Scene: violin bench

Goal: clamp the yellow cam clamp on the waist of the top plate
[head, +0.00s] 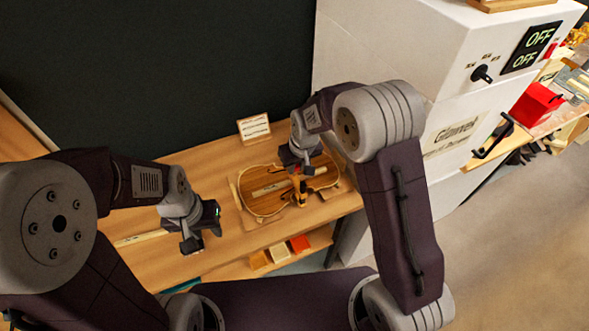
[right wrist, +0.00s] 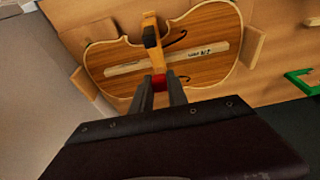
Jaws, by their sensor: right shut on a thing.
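My right gripper (right wrist: 160,90) is shut on the red part of the yellow cam clamp (right wrist: 152,38). The clamp's yellow bar lies across the plate's waist in that view; whether it touches the plate cannot be told. In the head view my right gripper (head: 298,168) is over the waist, partly hiding the clamp (head: 300,190). My left gripper (head: 193,240) is left of the plate, its finger gap unclear.
Wooden blocks (right wrist: 253,46) stand around the plate. A green object (right wrist: 303,82) lies at the right of the wrist view. A small card (head: 254,128) stands behind the plate. A shelf below holds coloured blocks (head: 299,244). A white cabinet (head: 375,50) stands right of the bench.

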